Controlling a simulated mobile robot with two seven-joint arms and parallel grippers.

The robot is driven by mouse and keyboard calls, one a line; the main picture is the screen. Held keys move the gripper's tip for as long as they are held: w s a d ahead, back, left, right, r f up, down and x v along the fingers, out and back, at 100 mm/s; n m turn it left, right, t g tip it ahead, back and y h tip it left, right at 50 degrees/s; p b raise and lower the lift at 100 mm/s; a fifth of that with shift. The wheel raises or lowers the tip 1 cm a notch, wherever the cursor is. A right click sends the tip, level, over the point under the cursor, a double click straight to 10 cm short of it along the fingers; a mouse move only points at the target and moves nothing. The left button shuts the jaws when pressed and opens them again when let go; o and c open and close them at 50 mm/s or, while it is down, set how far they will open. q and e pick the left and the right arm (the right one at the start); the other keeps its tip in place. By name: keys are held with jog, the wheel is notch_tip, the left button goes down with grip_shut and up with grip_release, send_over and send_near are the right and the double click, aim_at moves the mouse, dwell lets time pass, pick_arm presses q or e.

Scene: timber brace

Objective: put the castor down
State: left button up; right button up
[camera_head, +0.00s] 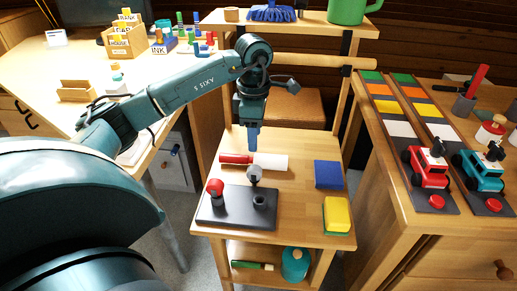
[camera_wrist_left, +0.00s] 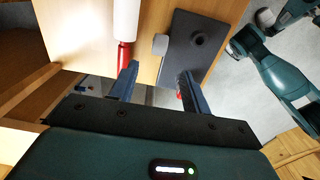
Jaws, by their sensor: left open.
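A small grey upright piece (camera_head: 254,173), which I take to be the castor, stands at the far edge of a dark base plate (camera_head: 228,217) on the wooden cart. In the left wrist view the grey piece (camera_wrist_left: 160,45) overlaps the plate's edge; I cannot tell whether it rests on the plate or beside it. The plate has a round socket (camera_head: 259,199) and a red-topped knob (camera_head: 215,188). My left gripper (camera_head: 252,150) points down above the grey piece, apart from it. In the left wrist view it (camera_wrist_left: 160,72) is open and empty. My right gripper is not in view.
A white roller with a red handle (camera_head: 270,162) lies just behind the plate. A blue block (camera_head: 328,174) and a yellow sponge-like block (camera_head: 337,214) lie at the cart's right. The upper shelf (camera_head: 310,22) stands behind. A bench with toy trucks (camera_head: 428,170) is at the right.

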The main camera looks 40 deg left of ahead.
pick_arm(q)
jog(key=s+d+f+g+h, duration=0.1)
jog(key=s+d+f+h, duration=0.15)
jog(key=d, duration=0.55)
jog(key=s+d+f+h, duration=0.1)
jog(key=s+d+h, duration=0.1)
jog(key=d+h, duration=0.35)
jog(key=s+d+f+g+h, duration=0.1)
jog(key=s+d+f+h, duration=0.1)
jog(key=d, duration=0.7)
jog(key=s+d+r+n+t+h, duration=0.5)
jog(key=d+r+n+t+h, duration=0.1)
jog(key=d+r+n+h, duration=0.4)
jog(key=w+a+f+n+t+y, duration=0.1)
jog(key=a+f+n+t+y, duration=0.35)
jog(key=n, duration=0.75)
jog(key=w+a+f+n+t+y, duration=0.15)
jog(key=n+t+y, duration=0.35)
jog(key=n+t, duration=0.55)
jog(key=s+a+f+n+g+y, duration=0.3)
jog(key=s+f+n+g+y, duration=0.2)
jog(key=f+n, duration=0.4)
jog(key=shift+s+n+g, duration=0.5)
jog(key=shift+s+n, duration=0.25)
